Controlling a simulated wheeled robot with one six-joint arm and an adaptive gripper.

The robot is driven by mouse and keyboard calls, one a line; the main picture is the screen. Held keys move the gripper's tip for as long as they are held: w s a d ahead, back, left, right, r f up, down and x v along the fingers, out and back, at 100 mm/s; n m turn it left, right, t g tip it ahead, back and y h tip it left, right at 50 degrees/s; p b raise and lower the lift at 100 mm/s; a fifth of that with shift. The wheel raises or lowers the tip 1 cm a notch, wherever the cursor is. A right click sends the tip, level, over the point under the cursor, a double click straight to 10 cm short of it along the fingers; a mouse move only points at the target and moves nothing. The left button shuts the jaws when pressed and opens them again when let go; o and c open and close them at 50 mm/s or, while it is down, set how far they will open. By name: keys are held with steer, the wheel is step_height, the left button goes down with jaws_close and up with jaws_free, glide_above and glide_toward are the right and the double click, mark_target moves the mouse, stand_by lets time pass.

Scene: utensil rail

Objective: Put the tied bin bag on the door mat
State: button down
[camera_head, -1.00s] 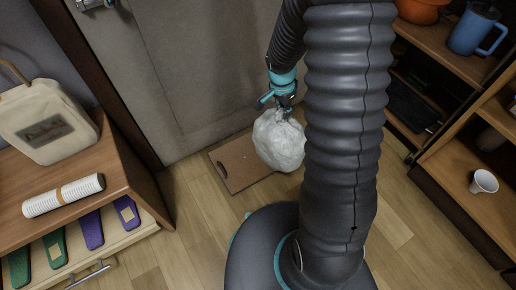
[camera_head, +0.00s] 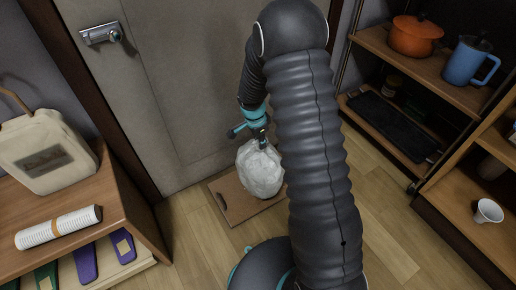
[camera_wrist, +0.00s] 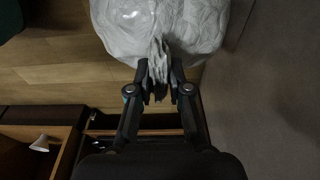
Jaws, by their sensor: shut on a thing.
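The tied bin bag (camera_head: 260,175) is white and crumpled, with its neck upward. My gripper (camera_head: 260,143) is above it, shut on its bunched neck. The wrist view shows my fingertips (camera_wrist: 159,80) pinching the neck of the bag (camera_wrist: 120,30). The door mat (camera_head: 235,206) is a flat brown rectangle on the floor in front of the door. The bag appears over the mat and hides its upper right part. I cannot tell whether the bag touches the mat. My arm covers the floor to the right.
The grey door (camera_head: 165,90) stands behind the mat. A wooden cabinet (camera_head: 125,215) with a cream bag (camera_head: 45,150) and a white roll (camera_head: 58,227) is at left. Shelves at right hold an orange pot (camera_head: 416,35), a blue jug (camera_head: 470,60) and a white cup (camera_head: 487,211).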

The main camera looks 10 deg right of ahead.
steer(key=shift+w+a+f, duration=0.35)
steer(key=shift+w+f, duration=0.05)
steer(key=shift+w, duration=0.05)
steer(key=shift+f, duration=1.85)
steer(key=shift+f+b, duration=0.2)
steer(key=shift+b, duration=0.15)
steer(key=c, duration=1.1)
jaws_free()
